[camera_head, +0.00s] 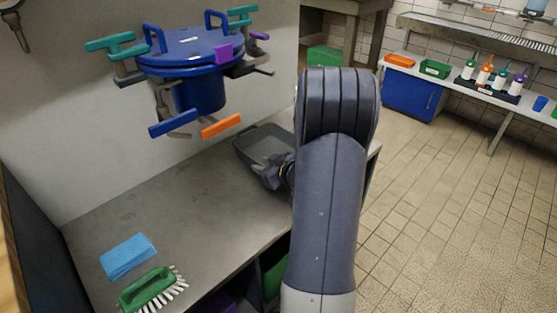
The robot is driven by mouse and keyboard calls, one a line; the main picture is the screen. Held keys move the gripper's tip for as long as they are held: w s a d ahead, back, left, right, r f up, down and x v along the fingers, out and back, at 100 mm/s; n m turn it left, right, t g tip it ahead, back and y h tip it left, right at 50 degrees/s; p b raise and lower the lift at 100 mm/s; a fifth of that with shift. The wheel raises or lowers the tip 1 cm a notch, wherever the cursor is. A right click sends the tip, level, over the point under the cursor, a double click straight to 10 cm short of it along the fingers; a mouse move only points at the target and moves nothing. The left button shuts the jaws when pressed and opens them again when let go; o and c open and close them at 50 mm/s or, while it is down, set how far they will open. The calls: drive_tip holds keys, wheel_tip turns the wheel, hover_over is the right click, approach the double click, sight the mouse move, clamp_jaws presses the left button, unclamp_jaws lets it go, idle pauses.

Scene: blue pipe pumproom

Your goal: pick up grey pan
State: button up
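The grey pan (262,143) is a shallow rectangular tray on the far part of the grey worktop, close to the wall side. My arm rises in front of it and hides its right part. My gripper (277,177) is at the near edge of the pan, partly behind my arm. It is small and dark here, so I cannot tell whether its fingers are open or shut, or whether they touch the pan.
A blue lidded vessel (190,48) with coloured clamp handles hangs over the worktop (190,195). A blue cloth (128,257) and a green brush (150,290) lie at the near left. The worktop between them and the pan is clear. Tiled floor (450,220) lies open to the right.

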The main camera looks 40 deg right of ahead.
drive_tip(key=shift+c, duration=0.5)
clamp_jaws()
drive_tip(key=shift+r, duration=0.1)
